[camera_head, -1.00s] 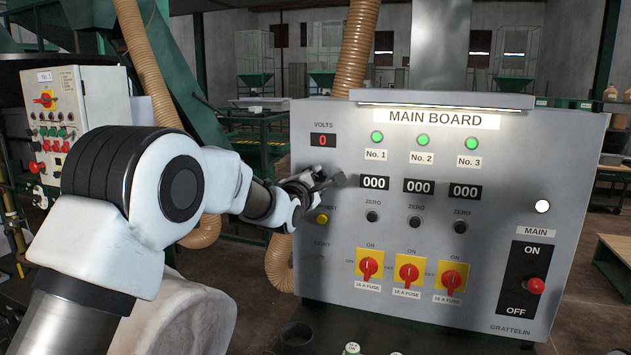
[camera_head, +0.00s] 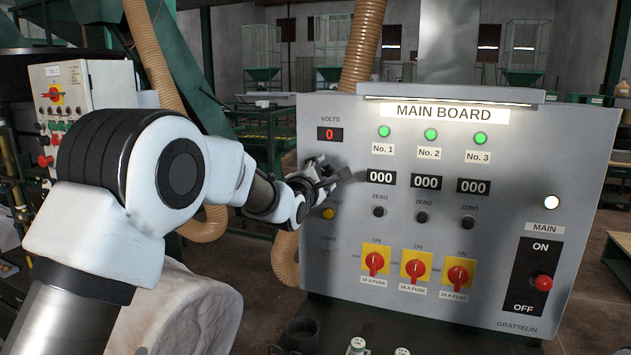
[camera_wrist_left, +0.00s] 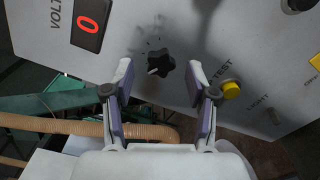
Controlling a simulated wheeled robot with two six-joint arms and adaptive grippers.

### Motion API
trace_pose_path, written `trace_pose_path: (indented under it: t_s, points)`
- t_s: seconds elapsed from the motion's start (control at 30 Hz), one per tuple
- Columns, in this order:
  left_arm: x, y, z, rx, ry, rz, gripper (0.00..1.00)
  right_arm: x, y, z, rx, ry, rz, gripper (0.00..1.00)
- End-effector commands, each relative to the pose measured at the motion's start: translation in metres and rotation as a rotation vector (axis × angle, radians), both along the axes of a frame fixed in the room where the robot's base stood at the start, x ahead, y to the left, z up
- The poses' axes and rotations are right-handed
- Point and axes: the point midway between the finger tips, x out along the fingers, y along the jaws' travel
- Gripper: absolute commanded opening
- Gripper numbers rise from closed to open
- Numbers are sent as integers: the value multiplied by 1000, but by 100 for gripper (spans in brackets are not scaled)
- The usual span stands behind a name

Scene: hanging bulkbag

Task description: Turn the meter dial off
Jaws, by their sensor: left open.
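The meter dial (camera_wrist_left: 161,63) is a small black knob with a pale pointer mark and faint scale marks around it on the grey main board (camera_head: 400,150). In the left wrist view it sits between the two fingertips of my left gripper (camera_wrist_left: 160,76), which is open with a finger on either side. I cannot tell whether the fingers touch the dial. In the head view my left gripper (camera_head: 335,177) is in front of the board below the red volts display (camera_head: 330,134) and hides most of the dial. My right gripper is not in view.
A yellow test button (camera_wrist_left: 231,90) and a light switch (camera_wrist_left: 273,117) sit close to the dial. Red rotary switches (camera_head: 415,268), zero knobs and a red main lever (camera_head: 543,283) are on the same board. A ribbed tan hose (camera_head: 285,258) hangs left of it.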

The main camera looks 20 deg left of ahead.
Motion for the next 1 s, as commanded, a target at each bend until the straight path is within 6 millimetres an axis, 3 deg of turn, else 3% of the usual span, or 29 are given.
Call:
trace_pose_path:
  t_s: [0.3, 0.4, 0.57, 1.0]
  points:
    - [-78, 2, 1, 0, -1, 0, 57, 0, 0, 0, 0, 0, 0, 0]
    - [-95, 2, 1, 1, -1, 0, 57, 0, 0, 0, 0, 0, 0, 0]
    - [-105, 2, 1, 1, -3, -1, 57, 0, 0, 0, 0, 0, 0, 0]
    - [-104, 2, 1, 1, -2, -1, 57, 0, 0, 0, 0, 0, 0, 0]
